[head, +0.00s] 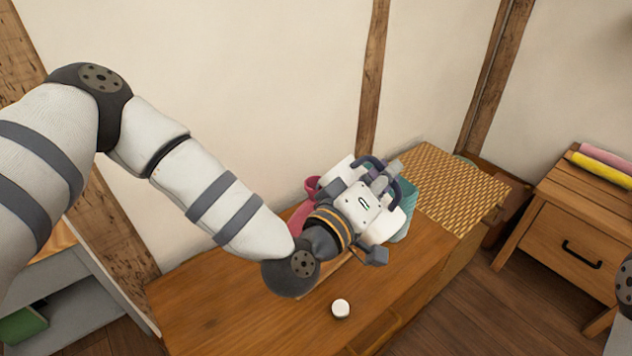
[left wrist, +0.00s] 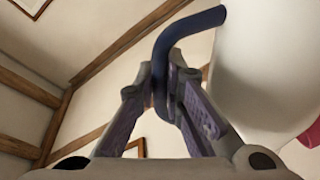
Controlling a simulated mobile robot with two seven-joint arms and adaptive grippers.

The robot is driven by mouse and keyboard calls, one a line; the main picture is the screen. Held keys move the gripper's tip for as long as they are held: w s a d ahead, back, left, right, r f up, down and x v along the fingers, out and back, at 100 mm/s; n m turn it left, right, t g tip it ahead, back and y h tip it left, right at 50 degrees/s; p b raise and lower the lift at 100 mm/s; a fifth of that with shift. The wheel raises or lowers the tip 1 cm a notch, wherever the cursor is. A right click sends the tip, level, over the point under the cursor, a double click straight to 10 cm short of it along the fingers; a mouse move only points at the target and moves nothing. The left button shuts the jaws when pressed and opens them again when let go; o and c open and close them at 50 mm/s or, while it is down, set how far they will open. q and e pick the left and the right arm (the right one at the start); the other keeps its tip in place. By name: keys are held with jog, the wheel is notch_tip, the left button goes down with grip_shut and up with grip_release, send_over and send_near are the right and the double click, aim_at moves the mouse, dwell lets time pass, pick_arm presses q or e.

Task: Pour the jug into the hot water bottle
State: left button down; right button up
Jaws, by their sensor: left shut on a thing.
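My left gripper (head: 385,175) is shut on the dark blue handle of the white jug (head: 338,173). In the left wrist view the handle runs between the fingertips (left wrist: 172,85), and the jug's white body (left wrist: 265,65) stands to the right. A pink-red thing (head: 298,217), apparently the hot water bottle, lies just left of the gripper above the wooden bench; a pink edge (left wrist: 309,134) also shows beside the jug in the wrist view. My arm hides most of it, and its mouth cannot be seen. My right gripper is out of view.
A small white cap (head: 341,308) lies on the wooden bench top (head: 220,290). A teal thing (head: 408,205) is partly hidden behind the gripper. A woven surface (head: 455,190) covers the bench's far end. A wooden nightstand (head: 580,225) with pink and yellow rolls stands at right. The wall is close behind.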

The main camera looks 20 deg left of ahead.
aim_at(374, 157)
pick_arm(q)
jog(key=shift+w+a+r+n, duration=0.25)
jog(key=shift+a+r+n, duration=0.4)
jog(key=shift+r+n, duration=0.15)
jog(key=shift+w+a+r+n, duration=0.25)
jog(key=shift+a+r+n, duration=0.4)
jog(key=shift+r, duration=0.25)
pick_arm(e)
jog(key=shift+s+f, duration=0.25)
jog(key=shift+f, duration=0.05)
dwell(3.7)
